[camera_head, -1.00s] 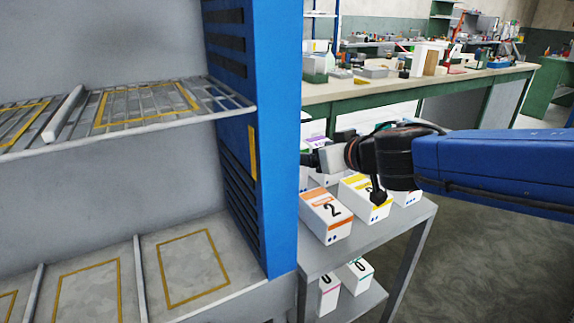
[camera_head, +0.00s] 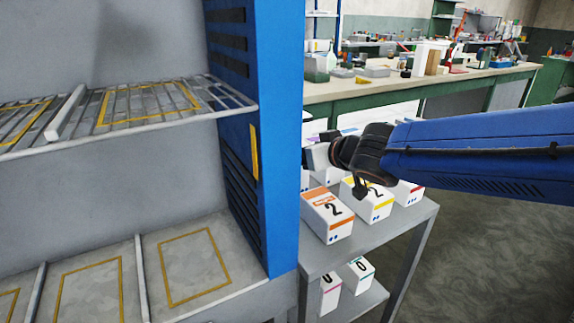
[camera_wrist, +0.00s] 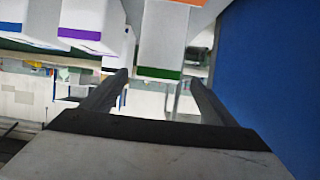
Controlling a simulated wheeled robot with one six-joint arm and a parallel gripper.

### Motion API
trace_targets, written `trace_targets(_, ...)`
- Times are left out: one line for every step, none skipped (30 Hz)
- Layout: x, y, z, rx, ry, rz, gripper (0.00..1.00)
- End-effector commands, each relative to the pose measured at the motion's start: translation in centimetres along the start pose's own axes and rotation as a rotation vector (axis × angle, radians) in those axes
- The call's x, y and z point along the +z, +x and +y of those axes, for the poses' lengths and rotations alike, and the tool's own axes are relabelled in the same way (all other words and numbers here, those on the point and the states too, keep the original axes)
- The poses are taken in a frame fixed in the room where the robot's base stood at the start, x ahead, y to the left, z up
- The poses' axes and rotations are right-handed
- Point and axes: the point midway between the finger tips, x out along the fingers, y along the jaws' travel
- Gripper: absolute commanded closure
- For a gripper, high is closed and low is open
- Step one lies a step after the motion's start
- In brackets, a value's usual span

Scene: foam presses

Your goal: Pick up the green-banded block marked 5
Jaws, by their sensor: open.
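A white block with a green band (camera_wrist: 160,45) is at the top middle of the wrist view. Its number is not visible. My gripper (camera_wrist: 158,77) is open, with one finger to each side of the block in this view. I cannot tell whether the block is within the jaws or just beyond them. In the head view my wrist is over the back of the grey cart (camera_head: 385,248), and its tip is hidden behind the blue press side. The green-banded block cannot be made out there.
The blue press side (camera_head: 275,140) stands close left of my wrist. An orange-banded block marked 2 (camera_head: 328,214), a yellow-banded block (camera_head: 370,208) and a red-banded block (camera_head: 408,193) stand in front on the cart. A purple-banded block (camera_wrist: 85,32) is beside the green one.

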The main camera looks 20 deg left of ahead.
Motion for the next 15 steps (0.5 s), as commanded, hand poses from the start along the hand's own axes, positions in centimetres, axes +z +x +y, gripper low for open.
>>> trace_targets(0.0, 0.4, 0.0, 0.0, 0.001, -0.001, 0.2)
trace_targets(0.0, 0.6, 0.0, 0.0, 0.001, -0.001, 0.2)
trace_targets(0.0, 1.0, 0.0, 0.0, 0.001, -0.001, 0.2)
trace_targets(0.1, 1.3, 0.0, -0.001, 0.001, -0.001, 0.2)
trace_targets(0.1, 1.6, 0.0, -0.001, 0.002, -0.001, 0.2)
trace_targets(0.1, 1.9, 0.0, -0.001, 0.002, -0.002, 0.2)
trace_targets(0.1, 2.2, 0.0, -0.001, 0.001, -0.001, 0.2)
trace_targets(0.1, 2.5, 0.0, -0.001, 0.001, -0.001, 0.2)
trace_targets(0.0, 2.8, 0.0, 0.0, 0.001, 0.0, 0.2)
trace_targets(0.1, 3.2, 0.0, 0.0, 0.001, -0.001, 0.2)
trace_targets(0.1, 3.6, 0.0, -0.001, 0.001, -0.001, 0.2)
trace_targets(0.1, 4.0, 0.0, -0.001, 0.001, -0.001, 0.2)
trace_targets(0.1, 4.2, 0.0, 0.0, 0.001, -0.001, 0.2)
trace_targets(0.1, 4.5, 0.0, 0.0, 0.001, -0.001, 0.2)
trace_targets(0.1, 4.8, 0.0, 0.0, 0.0, -0.001, 0.2)
